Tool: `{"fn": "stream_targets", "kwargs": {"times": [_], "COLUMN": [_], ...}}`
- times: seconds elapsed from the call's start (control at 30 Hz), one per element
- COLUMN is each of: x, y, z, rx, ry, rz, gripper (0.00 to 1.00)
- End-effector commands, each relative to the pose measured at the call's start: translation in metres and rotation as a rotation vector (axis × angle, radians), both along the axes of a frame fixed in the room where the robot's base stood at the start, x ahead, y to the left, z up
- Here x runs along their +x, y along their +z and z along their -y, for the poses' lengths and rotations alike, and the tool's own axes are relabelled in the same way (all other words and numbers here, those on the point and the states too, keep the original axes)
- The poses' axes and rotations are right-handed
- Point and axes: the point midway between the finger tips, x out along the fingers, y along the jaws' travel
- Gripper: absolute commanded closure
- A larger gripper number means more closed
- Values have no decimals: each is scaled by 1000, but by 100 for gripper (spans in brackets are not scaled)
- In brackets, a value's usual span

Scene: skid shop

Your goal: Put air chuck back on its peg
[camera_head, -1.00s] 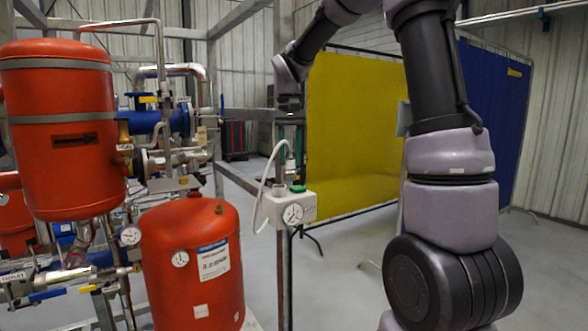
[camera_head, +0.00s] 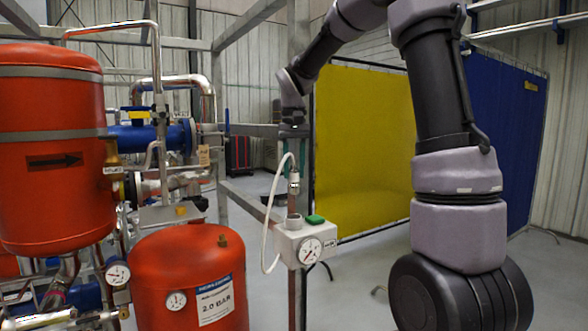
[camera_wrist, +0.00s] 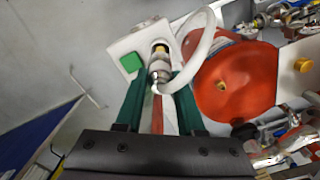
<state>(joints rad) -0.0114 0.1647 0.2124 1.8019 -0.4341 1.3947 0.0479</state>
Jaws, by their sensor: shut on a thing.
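The air chuck (camera_head: 294,183) is a small silver metal fitting on a white hose (camera_head: 272,205). It hangs below my wrist and above the white gauge box (camera_head: 290,246). In the wrist view my gripper (camera_wrist: 158,88) has its green fingers closed in on the silver chuck (camera_wrist: 160,69). The chuck's far end points toward the box (camera_wrist: 127,40) and a brass-coloured ring with a dark middle (camera_wrist: 159,47). I cannot tell whether chuck and ring touch. No peg is clearly identifiable.
The box carries a round gauge (camera_head: 309,251) and a green button (camera_head: 314,219), and sits at a grey post (camera_head: 298,80). Red tanks (camera_head: 190,265) and piping stand close on the left. A yellow screen (camera_head: 362,150) stands behind; the floor to the right is open.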

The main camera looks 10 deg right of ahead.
Motion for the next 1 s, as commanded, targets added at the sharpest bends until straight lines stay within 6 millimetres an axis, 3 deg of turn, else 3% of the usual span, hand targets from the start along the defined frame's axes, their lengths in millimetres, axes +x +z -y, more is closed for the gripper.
{"fn": "stream_targets", "kwargs": {"times": [0.17, 0.6, 1.0], "x": [0, 0, 0], "y": [-6, -47, -56], "z": [0, 0, 0], "rx": [0, 0, 0], "ry": [1, 0, 0], "rz": [0, -1, 1], "gripper": [100, 100, 100]}}
